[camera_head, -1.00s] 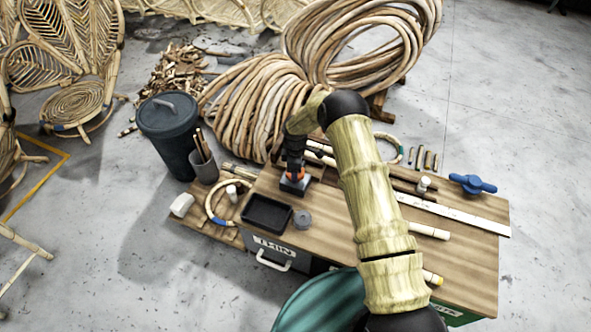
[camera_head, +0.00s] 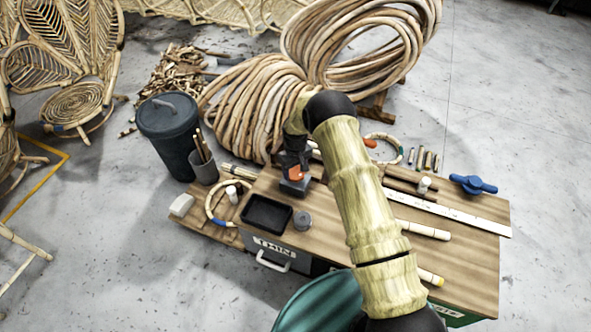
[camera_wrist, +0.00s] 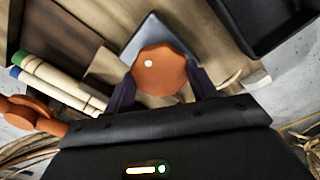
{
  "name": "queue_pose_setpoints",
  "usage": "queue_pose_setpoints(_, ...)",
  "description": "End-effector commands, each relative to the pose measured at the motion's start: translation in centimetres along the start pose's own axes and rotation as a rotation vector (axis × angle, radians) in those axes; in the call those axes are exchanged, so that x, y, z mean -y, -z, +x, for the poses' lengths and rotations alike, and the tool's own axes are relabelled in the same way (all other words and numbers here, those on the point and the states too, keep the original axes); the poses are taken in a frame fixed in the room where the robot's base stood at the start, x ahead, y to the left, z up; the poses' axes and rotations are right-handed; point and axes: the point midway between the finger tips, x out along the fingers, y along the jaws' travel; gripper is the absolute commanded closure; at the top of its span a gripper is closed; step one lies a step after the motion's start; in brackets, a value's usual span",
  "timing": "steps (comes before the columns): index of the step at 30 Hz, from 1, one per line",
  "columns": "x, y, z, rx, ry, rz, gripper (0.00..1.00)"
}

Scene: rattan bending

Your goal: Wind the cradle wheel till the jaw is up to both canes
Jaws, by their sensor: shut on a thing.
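An orange faceted wheel (camera_wrist: 160,70) with a pale dot sits between the two dark fingers of my gripper (camera_wrist: 162,88) in the wrist view. The gripper is shut on it. Behind it is a blue-grey block (camera_wrist: 146,32), which also stands on the bench in the head view (camera_head: 294,187). Two pale canes, one with a blue end (camera_wrist: 58,72) and one with a green end (camera_wrist: 50,88), lie side by side at the left of the wrist view. Their other ends pass behind my gripper, so I cannot tell whether a jaw touches them.
A black tray (camera_head: 267,214) and a grey round tin (camera_head: 302,220) are close to the block. Another orange part (camera_wrist: 28,112) is near the canes. Cane coils (camera_head: 250,105) stand behind.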

Motion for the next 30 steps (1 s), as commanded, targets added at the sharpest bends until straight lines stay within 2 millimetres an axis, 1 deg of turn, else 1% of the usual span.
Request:
queue_pose_setpoints(3,-0.12,-0.20,0.05,0.006,-0.001,0.077,0.66)
queue_pose_setpoints(9,-0.05,-0.20,0.07,0.006,-0.001,0.163,0.66)
queue_pose_setpoints(15,-0.05,-0.22,0.08,0.006,-0.001,0.195,0.66)
queue_pose_setpoints(25,-0.03,-0.24,0.10,0.007,0.000,0.197,0.66)
queue_pose_setpoints(26,-0.03,-0.24,0.10,0.007,0.000,0.197,0.41)
queue_pose_setpoints(27,-0.03,-0.24,0.10,0.007,0.000,0.197,0.33)
queue_pose_setpoints(29,-0.02,-0.21,0.09,0.006,0.000,0.197,0.21)
queue_pose_setpoints(30,-0.01,-0.18,0.08,0.005,0.000,0.196,0.21)
